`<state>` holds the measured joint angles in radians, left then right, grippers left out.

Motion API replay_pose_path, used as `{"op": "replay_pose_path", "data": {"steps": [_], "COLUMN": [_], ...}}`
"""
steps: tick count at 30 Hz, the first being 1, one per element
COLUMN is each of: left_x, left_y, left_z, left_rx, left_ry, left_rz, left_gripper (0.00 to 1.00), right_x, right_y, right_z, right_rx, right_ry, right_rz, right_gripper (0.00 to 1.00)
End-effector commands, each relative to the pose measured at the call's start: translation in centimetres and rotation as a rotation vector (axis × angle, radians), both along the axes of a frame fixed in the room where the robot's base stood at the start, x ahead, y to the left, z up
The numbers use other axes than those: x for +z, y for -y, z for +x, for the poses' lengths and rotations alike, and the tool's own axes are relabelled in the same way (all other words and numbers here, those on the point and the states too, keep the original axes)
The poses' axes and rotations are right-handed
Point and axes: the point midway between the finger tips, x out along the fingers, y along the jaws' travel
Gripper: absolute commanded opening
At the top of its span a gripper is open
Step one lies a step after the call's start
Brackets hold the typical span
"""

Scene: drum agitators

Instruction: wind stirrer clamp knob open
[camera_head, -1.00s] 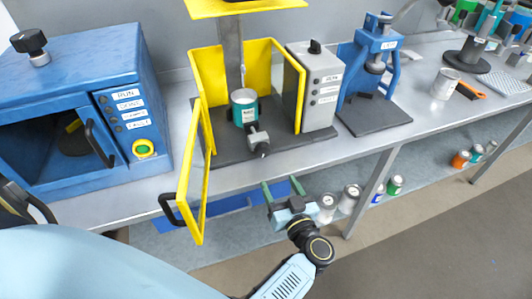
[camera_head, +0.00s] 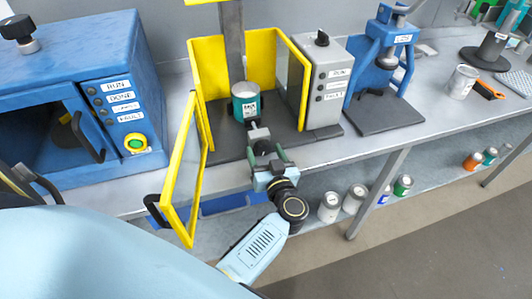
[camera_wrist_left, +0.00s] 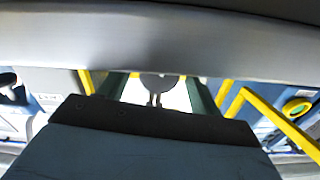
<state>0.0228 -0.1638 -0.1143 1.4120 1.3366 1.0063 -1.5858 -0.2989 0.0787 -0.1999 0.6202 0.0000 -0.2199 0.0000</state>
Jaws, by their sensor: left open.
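The stirrer clamp (camera_head: 258,132) is a grey block on the front of the stirrer stand, just in front of a teal can (camera_head: 246,102). Its dark knob (camera_head: 263,147) faces the front. My left gripper (camera_head: 267,152) is open at the knob, with one green finger on each side of it. In the left wrist view, a round grey end (camera_wrist_left: 158,84), probably the knob, shows between the spread fingers (camera_wrist_left: 156,92). Whether the fingers touch it I cannot tell. My right gripper is not in view.
A yellow guard frame surrounds the stand, and its open yellow door (camera_head: 184,170) sticks out left of my left arm. A grey control box (camera_head: 323,80) stands on the right. A blue cabinet (camera_head: 75,95) is at left. Several cans stand on the lower shelf.

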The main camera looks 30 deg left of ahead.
Motion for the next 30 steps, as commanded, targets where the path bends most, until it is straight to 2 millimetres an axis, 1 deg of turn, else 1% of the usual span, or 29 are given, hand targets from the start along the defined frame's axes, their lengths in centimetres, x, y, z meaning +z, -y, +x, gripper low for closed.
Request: {"op": "replay_pose_path", "data": {"steps": [1,9,10,11,16,22,30], "left_x": [0.0,0.0,0.0,0.0,0.1,0.1,0.0], "left_y": [0.0,0.0,0.0,0.0,0.0,0.1,0.1], "left_z": [0.0,0.0,0.0,0.0,0.0,0.0,0.0], "left_rx": [0.000,0.000,0.000,0.000,0.001,0.001,0.000], "left_ry": [0.000,0.000,0.000,0.000,0.028,0.151,0.270], "left_rz": [0.000,0.000,0.000,0.000,-0.025,-0.131,-0.232], "left_gripper": [0.60,0.25,0.21,0.19,0.19,0.19,0.19], "right_x": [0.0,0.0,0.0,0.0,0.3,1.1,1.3], "right_y": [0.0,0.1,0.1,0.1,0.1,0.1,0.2], "right_z": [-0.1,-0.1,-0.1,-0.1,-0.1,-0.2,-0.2], "right_rx": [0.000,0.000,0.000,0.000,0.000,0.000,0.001], "right_ry": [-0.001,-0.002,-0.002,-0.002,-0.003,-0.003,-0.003], "right_rz": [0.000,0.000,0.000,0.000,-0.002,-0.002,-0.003], "right_gripper": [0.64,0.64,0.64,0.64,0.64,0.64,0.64]}}
